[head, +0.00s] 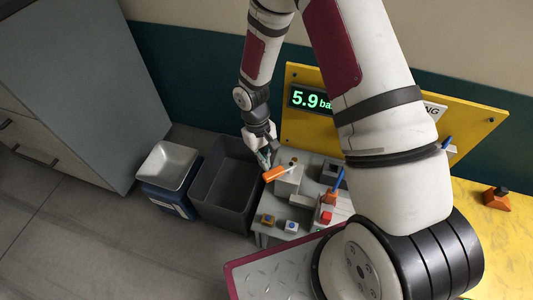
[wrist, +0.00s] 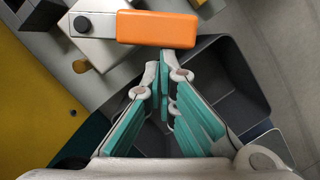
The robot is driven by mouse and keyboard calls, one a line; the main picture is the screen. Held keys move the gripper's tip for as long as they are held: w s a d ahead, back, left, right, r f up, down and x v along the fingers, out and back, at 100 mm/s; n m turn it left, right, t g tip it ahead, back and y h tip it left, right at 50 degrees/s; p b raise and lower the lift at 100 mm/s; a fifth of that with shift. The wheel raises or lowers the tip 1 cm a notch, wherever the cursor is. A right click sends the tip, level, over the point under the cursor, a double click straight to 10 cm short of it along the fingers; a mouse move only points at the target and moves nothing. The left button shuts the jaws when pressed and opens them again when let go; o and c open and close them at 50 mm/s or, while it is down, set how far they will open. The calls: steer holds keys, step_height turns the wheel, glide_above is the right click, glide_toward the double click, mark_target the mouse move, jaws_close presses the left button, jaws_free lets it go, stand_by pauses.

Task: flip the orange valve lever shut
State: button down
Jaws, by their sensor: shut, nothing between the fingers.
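The orange valve lever (head: 273,174) sits on a pale grey block (head: 288,182) on the small grey bench. Its orange grip points left, out toward the dark bin. In the wrist view the orange grip (wrist: 157,28) lies crosswise at the top, on a metal bar with a black pivot knob (wrist: 82,24). My gripper (head: 265,160) is shut and empty, just beside the grip on its wall side.
A dark grey open bin (head: 228,180) stands left of the bench, with a scale (head: 170,168) beyond. A yellow panel (head: 400,100) with a 5.9 bar display rises behind. A red button (head: 325,217) and blue-handled tool (head: 339,182) stand on the right.

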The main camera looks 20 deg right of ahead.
mark_target(271, 178)
steer(key=shift+s+n+t+h+b, duration=0.35)
steer(key=shift+s+n, duration=1.1)
steer(key=shift+n, duration=0.6)
steer(key=shift+s+n+t+h+b, duration=0.25)
steer(key=shift+s+n+h, duration=0.2)
steer(key=shift+s+n, duration=1.3)
steer(key=shift+w+n, duration=0.3)
steer(key=shift+n, duration=0.1)
steer(key=shift+r, duration=0.2)
steer(key=p+v, duration=0.7)
steer(key=v, duration=0.1)
steer(key=shift+w+r, duration=0.1)
steer(key=shift+r, duration=0.2)
steer(key=shift+w+a+r+p, duration=0.1)
steer(key=shift+r+p, duration=0.45)
steer(key=shift+p, duration=0.05)
